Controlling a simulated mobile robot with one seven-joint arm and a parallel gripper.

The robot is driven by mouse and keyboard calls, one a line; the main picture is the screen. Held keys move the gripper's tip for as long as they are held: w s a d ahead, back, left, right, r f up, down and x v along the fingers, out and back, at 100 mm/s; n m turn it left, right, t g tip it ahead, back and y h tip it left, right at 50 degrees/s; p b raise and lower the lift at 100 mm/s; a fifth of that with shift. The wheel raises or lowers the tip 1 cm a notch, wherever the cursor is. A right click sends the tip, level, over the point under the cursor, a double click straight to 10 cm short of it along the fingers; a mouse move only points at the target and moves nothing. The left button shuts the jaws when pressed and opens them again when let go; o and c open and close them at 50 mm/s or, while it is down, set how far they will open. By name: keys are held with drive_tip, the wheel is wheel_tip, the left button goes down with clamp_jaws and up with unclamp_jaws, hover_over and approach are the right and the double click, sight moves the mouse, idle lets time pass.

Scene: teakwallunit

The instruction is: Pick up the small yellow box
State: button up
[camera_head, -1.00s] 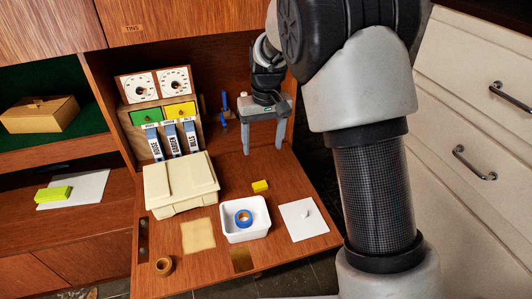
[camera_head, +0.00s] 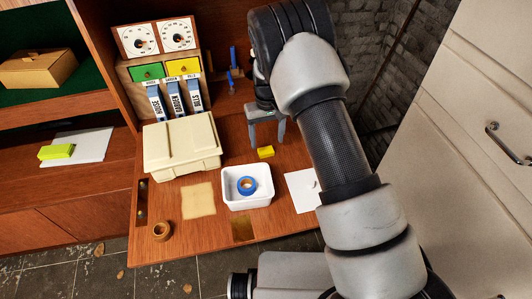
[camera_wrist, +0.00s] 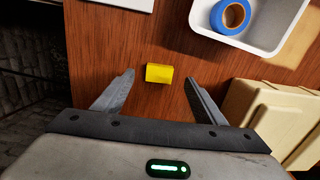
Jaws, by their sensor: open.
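The small yellow box (camera_head: 266,152) lies on the fold-down wooden desk, behind the white tray. It also shows in the wrist view (camera_wrist: 159,73), ahead of and roughly between my fingertips, with bare wood around it. My gripper (camera_head: 267,141) is over the desk just behind the box, fingers pointing down. In the wrist view my gripper (camera_wrist: 159,74) is open and empty, its two fingers apart with the box not touching either one.
A white tray (camera_head: 234,202) holding a blue tape roll (camera_head: 246,186) stands in front of the box. A cream case (camera_head: 181,148) is to the left, and a white square (camera_head: 300,190) to the right. Binders (camera_head: 176,99) and small drawers (camera_head: 184,66) stand behind.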

sight(267, 153)
drive_tip(key=shift+f+b, duration=0.3)
drive_tip(key=shift+f, duration=2.75)
drive_tip(key=c, duration=1.1)
